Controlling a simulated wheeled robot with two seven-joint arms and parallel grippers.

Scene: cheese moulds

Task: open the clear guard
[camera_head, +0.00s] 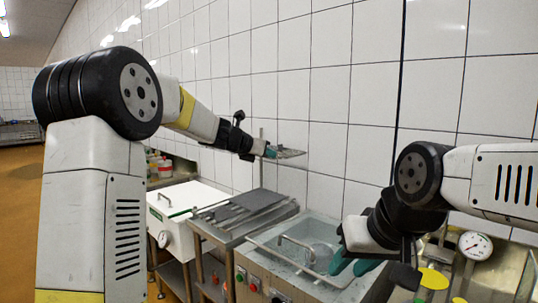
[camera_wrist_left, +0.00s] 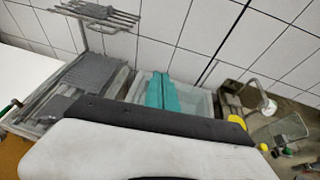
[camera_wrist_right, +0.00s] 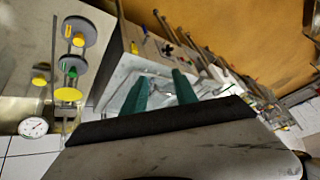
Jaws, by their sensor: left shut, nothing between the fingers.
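The clear guard (camera_head: 272,262) lies flat over the grey steel-framed basin, with a metal handle (camera_head: 297,244) standing up from it. A round pale shape shows through or beside it. My right gripper (camera_head: 355,264) is over the right side of the basin, to the right of the handle, with teal fingers pointing down. In the right wrist view its fingers (camera_wrist_right: 161,92) are apart and hold nothing. My left gripper (camera_head: 271,152) is high near the wall, above and behind the basin. In the left wrist view its teal fingers (camera_wrist_left: 164,92) are together and empty.
A wall-side wire rack (camera_head: 290,153) on a pole is close to my left gripper in the head view. A grey draining table (camera_head: 240,212) and a white lidded vat (camera_head: 185,199) stand left of the basin. A dial gauge (camera_head: 475,245) and yellow discs (camera_head: 433,279) are at the right.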

